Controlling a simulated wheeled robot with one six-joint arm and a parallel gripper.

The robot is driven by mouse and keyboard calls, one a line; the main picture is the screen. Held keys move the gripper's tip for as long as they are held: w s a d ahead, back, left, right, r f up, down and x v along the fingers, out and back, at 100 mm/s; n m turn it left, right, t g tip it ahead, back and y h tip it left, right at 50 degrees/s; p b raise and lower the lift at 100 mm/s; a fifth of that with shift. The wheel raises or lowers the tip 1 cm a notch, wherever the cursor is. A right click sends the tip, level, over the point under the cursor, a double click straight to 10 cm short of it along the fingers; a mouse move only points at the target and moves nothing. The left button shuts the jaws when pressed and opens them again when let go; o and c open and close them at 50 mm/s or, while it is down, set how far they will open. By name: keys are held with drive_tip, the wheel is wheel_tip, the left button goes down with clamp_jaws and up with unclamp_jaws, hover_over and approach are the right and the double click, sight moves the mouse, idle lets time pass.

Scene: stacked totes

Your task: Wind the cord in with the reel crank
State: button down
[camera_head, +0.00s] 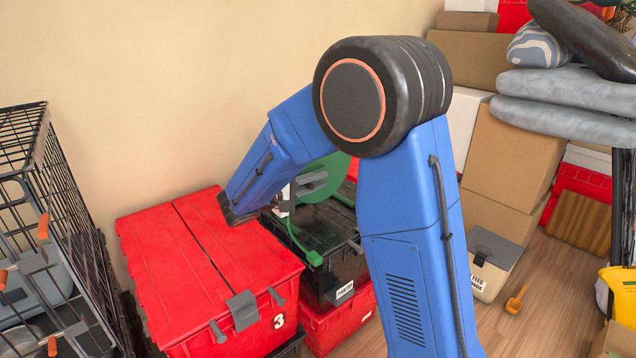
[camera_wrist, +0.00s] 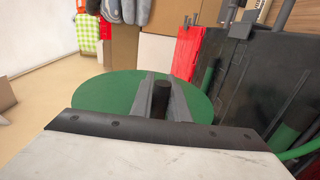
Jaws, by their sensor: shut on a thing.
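The green reel disc (camera_head: 327,176) shows behind my arm, at the black tote in the middle. In the wrist view the green disc (camera_wrist: 108,93) spreads beyond my fingers. The dark, round crank handle (camera_wrist: 162,99) sits between the two grey fingers of my gripper (camera_wrist: 161,88), which is shut on it. In the head view my gripper (camera_head: 312,184) is small and partly hidden by my arm. A green cord (camera_head: 292,232) hangs over the black tote and ends in a green plug (camera_head: 314,258). Green cord (camera_wrist: 303,149) also shows at the right of the wrist view.
The black tote (camera_head: 347,262) stands on a red tote (camera_head: 340,320). A large red lidded tote (camera_head: 190,265) stands at its left. A wire cage (camera_head: 75,250) is at the far left. Cardboard boxes (camera_head: 510,150) and grey cushions (camera_head: 570,95) are stacked at right. Bare floor shows at right.

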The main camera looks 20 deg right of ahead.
drive_tip(key=d+r+g+y, duration=0.2)
drive_tip(key=r+g+y, duration=0.1)
drive_tip(key=y, duration=0.5)
drive_tip(key=w+d+r+g+y, duration=0.1)
drive_tip(key=d+r+g+y, duration=0.1)
drive_tip(key=y, duration=0.7)
drive_tip(key=shift+w+r+g, duration=0.25)
drive_tip(key=shift+r+g, duration=0.35)
drive_tip(key=shift+r, duration=0.25)
drive_tip(key=shift+d, duration=0.2)
drive_tip(key=c, duration=1.7)
unclamp_jaws()
drive_tip(key=shift+w+r, duration=0.1)
drive_tip(key=shift+r, duration=0.1)
drive_tip(key=r, duration=1.1)
drive_tip(key=d+r, duration=0.1)
drive_tip(key=r, duration=0.5)
drive_tip(key=shift+w+d, duration=0.1)
drive_tip(key=shift+w, duration=0.1)
